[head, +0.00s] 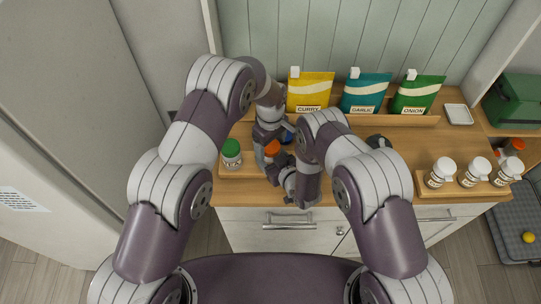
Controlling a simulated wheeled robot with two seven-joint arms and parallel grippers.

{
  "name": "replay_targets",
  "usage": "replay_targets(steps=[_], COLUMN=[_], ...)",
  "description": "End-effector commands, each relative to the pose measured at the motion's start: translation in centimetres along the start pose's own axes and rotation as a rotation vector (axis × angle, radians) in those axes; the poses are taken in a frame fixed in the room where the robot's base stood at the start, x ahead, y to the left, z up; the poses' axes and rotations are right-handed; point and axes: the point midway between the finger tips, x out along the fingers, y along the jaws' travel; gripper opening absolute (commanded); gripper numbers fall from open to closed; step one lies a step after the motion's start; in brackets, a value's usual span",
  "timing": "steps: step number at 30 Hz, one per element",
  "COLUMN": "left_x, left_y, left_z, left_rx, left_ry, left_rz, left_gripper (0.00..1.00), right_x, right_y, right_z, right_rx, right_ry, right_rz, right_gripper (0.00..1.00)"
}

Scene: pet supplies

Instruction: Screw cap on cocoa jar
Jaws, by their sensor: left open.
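A jar with an orange cap (272,147) stands on the wooden counter between my two hands, mostly hidden by them. Its label cannot be read, so I cannot tell whether it is the cocoa jar or how the cap sits. My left gripper (274,134) is open, at the far side of the orange cap. My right gripper (281,177) is just on the near side of it; its fingers are too small and covered to tell their state. A jar with a green cap (232,148) stands to the left. A bit of blue (287,137) shows behind the hands.
Yellow curry (309,92), teal garlic (365,92) and green onion (416,95) pouches stand in a rack at the back. White-capped jars (441,172) stand in a tray at right. A dark round object (378,141) lies beyond my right arm.

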Motion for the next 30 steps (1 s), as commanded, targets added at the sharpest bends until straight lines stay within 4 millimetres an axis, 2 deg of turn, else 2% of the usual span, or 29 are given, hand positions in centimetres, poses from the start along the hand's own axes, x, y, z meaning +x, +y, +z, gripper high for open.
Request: replay_targets(steps=[2,3,8,13,15,17,21,24,27,30], left_x=[-0.02,-0.03,-0.04,-0.05,-0.07,-0.09,-0.05,-0.01,-0.03,-0.01], left_y=[0.01,0.01,0.01,0.01,0.03,0.05,0.04,0.04,0.05,0.04], left_z=[0.00,0.00,0.00,-0.01,-0.01,-0.03,-0.02,-0.03,-0.04,-0.03], left_rx=[0.000,0.000,0.000,0.006,0.072,0.205,0.649,0.916,1.078,1.135], left_ry=[0.000,0.000,0.000,0.000,0.000,0.001,0.001,0.001,0.002,0.002], left_rz=[0.000,0.000,0.000,0.000,0.001,0.002,0.001,0.001,0.001,0.001], left_gripper=[0.81,0.74,0.23,0.23,0.23,0.23,0.23,0.23,0.23,0.23], right_x=[0.01,0.01,0.00,0.00,0.01,0.01,0.01,0.00,0.00,0.00], right_y=[0.00,0.00,0.00,0.00,0.00,0.00,0.00,0.01,0.01,0.01], right_z=[-0.03,-0.03,-0.03,-0.03,-0.03,-0.03,-0.03,-0.03,-0.03,-0.03], right_rx=[0.000,0.000,0.000,0.000,0.000,0.000,0.000,0.000,0.000,0.000], right_ry=[0.001,0.001,0.001,0.001,0.001,0.001,0.001,0.001,0.001,0.001], right_rz=[0.000,0.000,0.000,0.000,0.000,0.000,0.000,0.000,0.000,0.000], right_gripper=[0.00,0.00,0.00,0.00,0.00,0.00,0.00,0.00,0.00,0.00])
